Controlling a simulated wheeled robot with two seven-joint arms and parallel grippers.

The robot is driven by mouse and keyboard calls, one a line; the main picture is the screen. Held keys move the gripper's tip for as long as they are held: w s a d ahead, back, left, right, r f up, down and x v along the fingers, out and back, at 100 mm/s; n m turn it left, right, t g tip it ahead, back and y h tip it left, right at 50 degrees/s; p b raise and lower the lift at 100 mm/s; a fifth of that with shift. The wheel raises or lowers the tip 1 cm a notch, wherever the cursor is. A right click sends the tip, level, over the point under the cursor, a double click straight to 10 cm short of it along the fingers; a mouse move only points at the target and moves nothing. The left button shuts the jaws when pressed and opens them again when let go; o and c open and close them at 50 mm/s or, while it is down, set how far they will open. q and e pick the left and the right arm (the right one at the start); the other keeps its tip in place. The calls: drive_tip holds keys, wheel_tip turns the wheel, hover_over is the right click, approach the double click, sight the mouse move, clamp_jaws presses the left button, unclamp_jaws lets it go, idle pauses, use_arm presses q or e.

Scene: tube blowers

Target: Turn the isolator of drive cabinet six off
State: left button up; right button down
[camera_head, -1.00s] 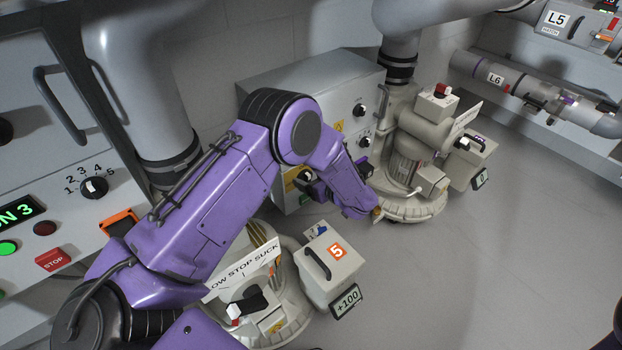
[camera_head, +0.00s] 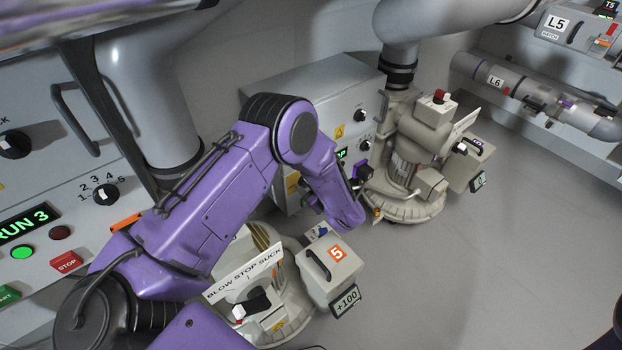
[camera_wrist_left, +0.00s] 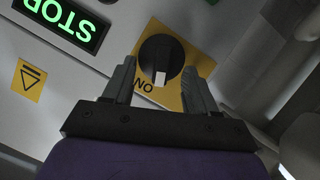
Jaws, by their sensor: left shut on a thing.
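The isolator (camera_wrist_left: 160,58) is a round black knob on a yellow plate (camera_wrist_left: 200,62) in the left wrist view. Its white mark points toward the upside-down ON lettering. My left gripper (camera_wrist_left: 158,82) is shut on the knob, one finger on each side. In the head view the drive cabinet (camera_head: 305,95) is a grey box on the wall side, and my purple left arm hides most of its front. Its green display reads STOP in the left wrist view (camera_wrist_left: 62,20). My right gripper is not in view.
Blower 5 (camera_head: 333,262) stands below my left arm, with a BLOW STOP SUCK sign. Another blower (camera_head: 425,135) stands right of the cabinet. A control panel (camera_head: 45,250) showing RUN 3 is at left. Open floor (camera_head: 480,270) lies at right.

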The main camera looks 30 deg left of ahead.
use_arm(q)
drive_tip(key=shift+s+f+n+t, duration=0.2)
drive_tip(key=shift+n+t, duration=0.4)
drive_tip(key=shift+n, duration=0.2)
drive_tip(key=o, duration=0.9)
drive_tip(key=p+v, duration=0.3)
drive_tip(key=v, duration=0.7)
drive_tip(key=shift+s+d+r+p, duration=0.15)
drive_tip(key=shift+s+p, duration=0.1)
drive_tip(key=shift+p, duration=0.05)
